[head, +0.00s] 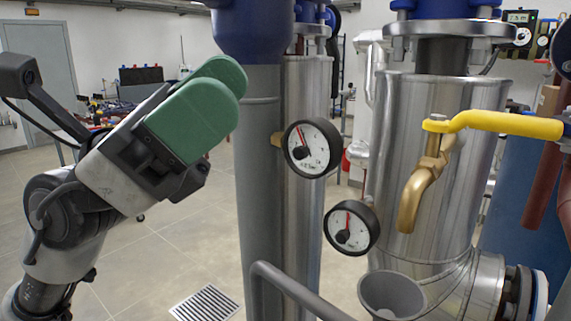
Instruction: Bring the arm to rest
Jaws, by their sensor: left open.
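My left arm comes in from the left, and its gripper (208,98) with green finger pads is raised at the left of the head view. It is open, the pads pointing up and to the right, with nothing visible between them. In the picture it sits left of the grey pipe (262,180) and the upper pressure gauge (312,148), and overlaps neither gauge. My right gripper is not in view.
A lower gauge (351,228) and a brass tap (414,196) with a yellow lever (505,123) are on the steel pipe (400,140). A grey funnel (391,295) is below. A floor grate (205,303) lies in open tiled floor.

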